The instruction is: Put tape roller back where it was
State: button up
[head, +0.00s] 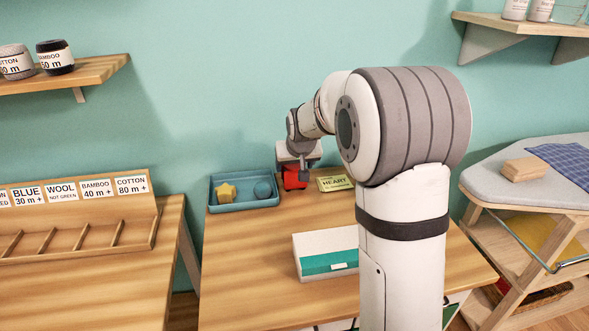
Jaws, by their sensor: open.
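A small red object (291,180), perhaps the tape roller, is on or just above the wooden table (250,255), right of the blue tray (245,204). My gripper (302,170) is open directly over or around it, pointing down. A dark finger overlaps the red object. I cannot tell whether the fingers touch it, and part of it is hidden by the gripper.
The blue tray holds a yellow star (226,192) and a dark blue round piece (262,190). A green card reading HEART (335,184) lies right of my gripper. A white and teal box (326,254) is nearer. The table's left front is clear.

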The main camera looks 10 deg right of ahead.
jog(key=v, duration=0.7)
jog(key=shift+r, duration=0.15)
jog(key=shift+s, duration=0.1)
jog(key=s+r+g+p, duration=0.1)
jog(key=s+p, duration=0.3)
jog(key=s, duration=0.6)
jog(key=s+r+g+p, duration=0.1)
jog(key=s+r+p, duration=0.3)
jog(key=s, duration=0.7)
jog(key=s+r+g+p, duration=0.2)
jog(key=s+p, duration=0.2)
jog(key=s, duration=0.7)
jog(key=shift+d+r+p, duration=0.25)
jog(key=shift+p, duration=0.1)
